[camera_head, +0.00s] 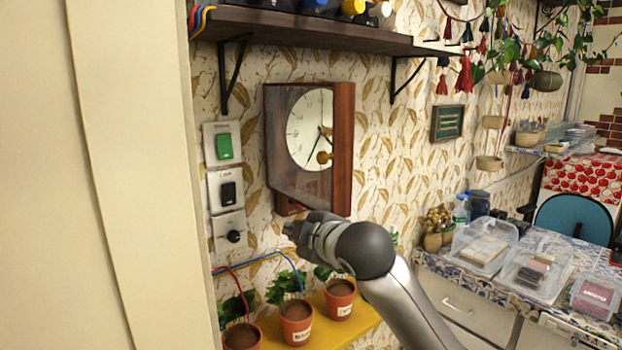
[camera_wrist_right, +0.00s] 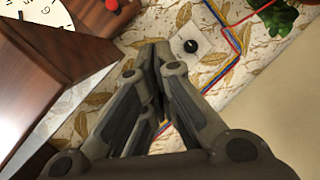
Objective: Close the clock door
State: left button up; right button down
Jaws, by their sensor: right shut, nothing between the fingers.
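The wooden wall clock (camera_head: 274,150) hangs in the middle of the head view, with a white dial (camera_head: 305,125). A reddish-brown wooden panel (camera_head: 343,150) stands at its right side, and a brass-coloured knob (camera_head: 323,157) shows beside it. I cannot tell how far the door stands open. My right gripper (camera_head: 296,229) is below the clock's lower edge, apart from it. In the wrist view the right gripper's fingers (camera_wrist_right: 160,50) are shut and empty, with the clock's wood (camera_wrist_right: 65,50) to their left. My left gripper is not in view.
A dark shelf (camera_head: 330,32) is above the clock. Switches (camera_head: 224,147) are left of it. A yellow shelf (camera_head: 350,332) with potted plants (camera_head: 296,322) lies below, near my right arm. A counter with clear boxes (camera_head: 535,270) is at right.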

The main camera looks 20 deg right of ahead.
jog(key=s+a+r+n+t+b, duration=0.2)
jog(key=s+r+n+t, duration=0.3)
jog(key=s+r, duration=1.2)
jog(key=w+d+f+n+g+p, duration=0.1)
jog(key=w+d+f+p, duration=0.1)
jog(key=w+p, duration=0.7)
jog(key=shift+w+d+y, duration=0.2)
jog(key=shift+w+y, duration=0.1)
jog(key=shift+w, duration=0.15)
jog(key=shift+a+f, duration=0.1)
jog(key=shift+f, duration=0.05)
jog(key=shift+n, duration=0.3)
